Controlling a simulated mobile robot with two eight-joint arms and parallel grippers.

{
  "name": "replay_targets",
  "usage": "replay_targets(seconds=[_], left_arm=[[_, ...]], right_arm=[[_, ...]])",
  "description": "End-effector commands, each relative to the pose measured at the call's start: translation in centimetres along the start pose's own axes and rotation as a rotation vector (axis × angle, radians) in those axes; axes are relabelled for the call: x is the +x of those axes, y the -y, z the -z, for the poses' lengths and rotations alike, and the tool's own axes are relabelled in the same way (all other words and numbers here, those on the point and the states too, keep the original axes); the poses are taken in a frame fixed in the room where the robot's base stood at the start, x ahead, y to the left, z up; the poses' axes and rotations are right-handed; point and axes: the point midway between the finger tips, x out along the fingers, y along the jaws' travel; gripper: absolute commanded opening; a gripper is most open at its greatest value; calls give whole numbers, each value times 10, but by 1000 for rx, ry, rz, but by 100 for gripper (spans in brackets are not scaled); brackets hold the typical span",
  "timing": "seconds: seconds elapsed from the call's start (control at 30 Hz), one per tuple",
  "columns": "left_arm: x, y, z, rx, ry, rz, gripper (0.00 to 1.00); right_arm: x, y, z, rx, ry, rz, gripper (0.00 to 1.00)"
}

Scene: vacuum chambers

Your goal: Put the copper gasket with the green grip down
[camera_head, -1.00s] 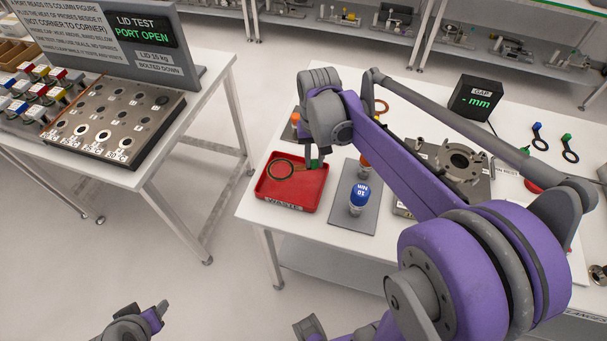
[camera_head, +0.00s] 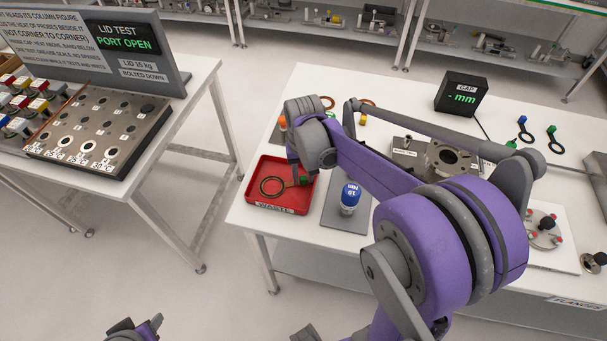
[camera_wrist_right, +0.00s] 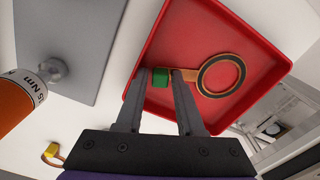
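The copper gasket with the green grip (camera_head: 272,187) is a thin ring on a short handle inside the red waste tray (camera_head: 275,209). In the right wrist view its ring (camera_wrist_right: 221,76) appears flat over the tray floor, and its green grip (camera_wrist_right: 160,77) is near the tray's wall. My right gripper (camera_wrist_right: 160,78) reaches down at the tray, its fingers apart on either side of the green grip, with a narrow gap showing. My left gripper (camera_head: 137,328) is at the bottom edge, partly cut off, away from the tables.
A blue-capped driver (camera_head: 350,196) stands on a grey mat (camera_head: 338,217) right of the tray. An orange driver (camera_wrist_right: 15,105) is close in the wrist view. A gap display (camera_head: 462,95) and two more gripped rings (camera_head: 553,138) are farther right.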

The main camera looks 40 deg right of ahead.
Motion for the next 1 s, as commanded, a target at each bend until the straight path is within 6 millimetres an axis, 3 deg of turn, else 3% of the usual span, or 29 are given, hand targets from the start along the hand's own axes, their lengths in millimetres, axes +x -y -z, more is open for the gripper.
replay_targets(seconds=[0.37, 0.8, 1.0], left_arm=[[-4, 0, 4, 0, -3, 0, 50], [-11, 0, 12, 0, -10, 0, 50], [-12, 0, 13, 0, -11, 0, 50]], right_arm=[[-10, 0, 0, 0, -1, 0, 37], [-96, 0, 0, 0, -1, 0, 37], [-120, 0, 0, 0, -1, 0, 37]])
